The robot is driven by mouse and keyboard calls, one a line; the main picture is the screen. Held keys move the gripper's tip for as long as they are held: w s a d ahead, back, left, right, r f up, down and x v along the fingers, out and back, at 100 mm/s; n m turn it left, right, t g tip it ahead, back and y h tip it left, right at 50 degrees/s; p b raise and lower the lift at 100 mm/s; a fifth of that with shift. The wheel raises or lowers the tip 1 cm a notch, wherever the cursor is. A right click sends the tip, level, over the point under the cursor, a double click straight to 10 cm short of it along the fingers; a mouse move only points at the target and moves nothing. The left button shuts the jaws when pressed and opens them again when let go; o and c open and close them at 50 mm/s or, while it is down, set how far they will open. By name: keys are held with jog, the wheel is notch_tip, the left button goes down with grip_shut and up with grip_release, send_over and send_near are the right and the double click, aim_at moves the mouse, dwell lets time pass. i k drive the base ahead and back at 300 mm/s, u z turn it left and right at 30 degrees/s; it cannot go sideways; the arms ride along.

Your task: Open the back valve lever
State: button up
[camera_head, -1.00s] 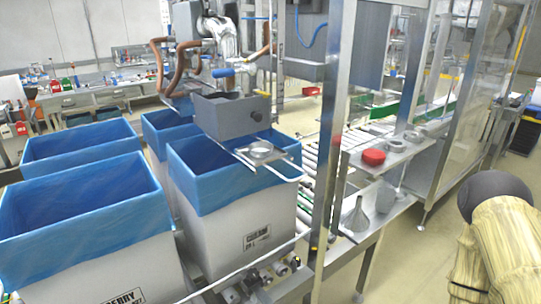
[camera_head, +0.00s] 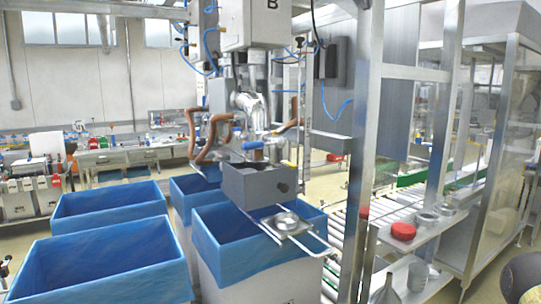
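A silver valve assembly with pipes and brown hoses (camera_head: 208,137) stands behind the grey hopper box (camera_head: 257,186), near the middle of the view. A blue lever (camera_head: 252,145) shows at the front of this assembly. A second, back lever cannot be told clearly among the pipes and hoses. Whether the valve is open or shut cannot be told. My gripper is not in view; only a dark rounded part of my arm shows at the lower right corner, far from the valve.
Several blue-lined boxes (camera_head: 104,262) fill the left and lower middle. A metal post (camera_head: 362,150) stands right of the valve. A shelf (camera_head: 445,222) with a red lid (camera_head: 403,231) and a funnel is at right. A white cabinet (camera_head: 250,25) marked B hangs above.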

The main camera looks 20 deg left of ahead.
aim_at(279, 142)
jog(key=u, duration=0.45)
jog(key=k, duration=1)
jog(key=u, duration=0.5)
jog(key=i, duration=0.45)
jog(key=u, duration=0.2)
